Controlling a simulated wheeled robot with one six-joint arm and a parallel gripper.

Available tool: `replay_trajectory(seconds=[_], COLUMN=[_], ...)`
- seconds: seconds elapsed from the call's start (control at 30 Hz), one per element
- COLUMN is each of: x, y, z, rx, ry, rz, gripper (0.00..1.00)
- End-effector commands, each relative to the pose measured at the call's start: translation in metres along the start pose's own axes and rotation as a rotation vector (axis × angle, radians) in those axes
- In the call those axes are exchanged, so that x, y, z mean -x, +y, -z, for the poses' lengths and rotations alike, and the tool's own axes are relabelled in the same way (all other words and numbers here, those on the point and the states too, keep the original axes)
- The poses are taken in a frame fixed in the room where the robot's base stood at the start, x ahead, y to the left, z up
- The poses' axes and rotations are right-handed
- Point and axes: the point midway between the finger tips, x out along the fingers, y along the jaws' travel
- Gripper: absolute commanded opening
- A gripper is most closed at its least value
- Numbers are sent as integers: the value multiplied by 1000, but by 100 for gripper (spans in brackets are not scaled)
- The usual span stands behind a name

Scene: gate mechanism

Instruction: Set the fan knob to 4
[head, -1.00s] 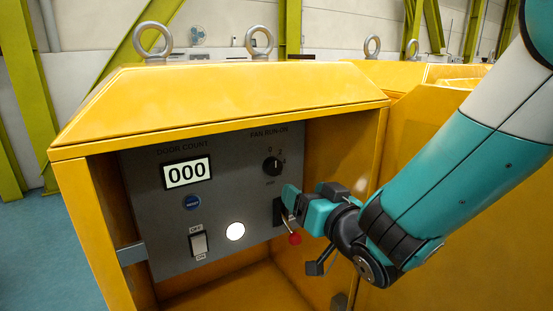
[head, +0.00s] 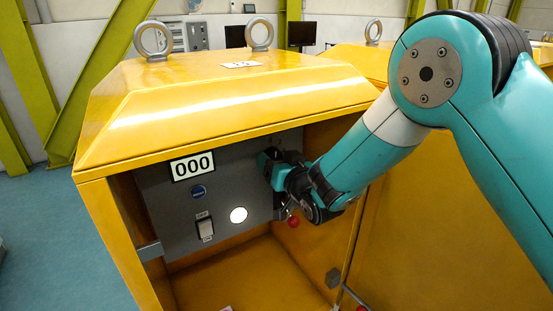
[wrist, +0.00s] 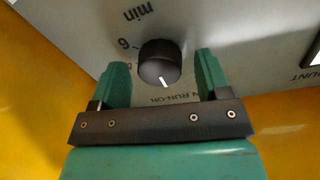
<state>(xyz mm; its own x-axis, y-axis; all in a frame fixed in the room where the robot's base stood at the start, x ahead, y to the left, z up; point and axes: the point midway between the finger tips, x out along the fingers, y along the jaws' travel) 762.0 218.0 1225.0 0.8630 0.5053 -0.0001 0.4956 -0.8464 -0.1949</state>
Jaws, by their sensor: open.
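The fan knob (wrist: 160,62) is round and black with a white pointer line. In the wrist view the line points down and slightly right, towards the upside-down "RUN-ON" lettering. A "6" and "min" are printed at its upper left; the other numbers are hidden or unreadable. My gripper (wrist: 162,68) is open, with one green finger on each side of the knob and a visible gap to both. In the head view my gripper (head: 273,163) is at the panel's upper right and hides the knob.
The grey panel (head: 165,222) sits recessed in a yellow housing (head: 225,100) with an overhanging top and side walls. A red knob (head: 293,221) is just below my gripper.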

Motion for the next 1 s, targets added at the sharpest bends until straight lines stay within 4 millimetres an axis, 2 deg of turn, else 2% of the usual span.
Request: replay_trajectory(seconds=[0.03,0.2,0.23,0.63,1.0], x=[0,0,0,0,0], y=[0,0,0,1,1], z=[0,0,0,-3,-6], rx=[0,0,0,-67,-354], ry=[0,0,0,-3,-18], rz=[0,0,0,-1,-3], gripper=[63,24,21,21,21])
